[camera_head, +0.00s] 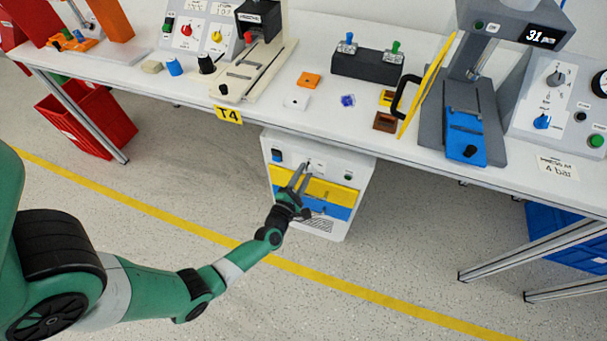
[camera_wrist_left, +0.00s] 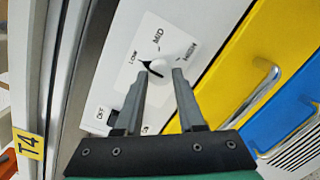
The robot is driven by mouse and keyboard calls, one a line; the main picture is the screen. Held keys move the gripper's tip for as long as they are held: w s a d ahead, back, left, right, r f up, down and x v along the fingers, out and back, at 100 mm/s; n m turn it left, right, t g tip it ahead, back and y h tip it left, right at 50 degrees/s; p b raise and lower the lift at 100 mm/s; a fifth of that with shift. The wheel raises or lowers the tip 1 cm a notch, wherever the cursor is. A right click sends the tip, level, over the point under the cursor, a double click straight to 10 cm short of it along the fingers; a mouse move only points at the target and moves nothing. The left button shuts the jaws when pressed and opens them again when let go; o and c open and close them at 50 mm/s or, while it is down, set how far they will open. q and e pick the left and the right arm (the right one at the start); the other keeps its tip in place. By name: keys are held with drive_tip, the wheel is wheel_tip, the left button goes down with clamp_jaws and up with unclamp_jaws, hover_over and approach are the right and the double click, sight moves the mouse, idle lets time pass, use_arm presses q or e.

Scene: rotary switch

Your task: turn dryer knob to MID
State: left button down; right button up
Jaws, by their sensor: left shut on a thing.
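The dryer is a white cabinet (camera_head: 357,165) under the table, with a yellow and a blue drawer front. Its label plate (camera_wrist_left: 183,32) shows LOW, MID and a partly legible third mark in the left wrist view. The small dryer knob (camera_wrist_left: 156,68) shows there between the fingertips, below MID, with a dark curved edge; its pointer direction is unclear. My left gripper (camera_wrist_left: 161,75) is shut on the knob. In the head view, my left gripper (camera_head: 300,172) is at the cabinet's upper front and hides the knob. My right gripper is not in view.
The yellow drawer (camera_head: 330,193) and blue drawer (camera_wrist_left: 290,100) have metal handles beside my gripper. The floor in front is clear.

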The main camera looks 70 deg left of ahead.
use_arm(q)
drive_tip(key=shift+r+m+p, duration=0.2)
drive_tip(key=shift+m+p, duration=0.65)
drive_tip(key=shift+m, duration=0.45)
drive_tip(key=m+p, duration=0.2)
drive_tip(key=m, duration=0.1)
drive_tip(key=shift+r+g, duration=0.1)
drive_tip(key=shift+g, duration=0.2)
drive_tip(key=m+p, duration=0.1)
drive_tip(key=m, duration=0.2)
drive_tip(key=shift+m+g+p, duration=0.3)
drive_tip(key=shift+m+p, duration=0.35)
drive_tip(key=shift+m, duration=0.65)
drive_tip(key=c, duration=0.5)
unclamp_jaws()
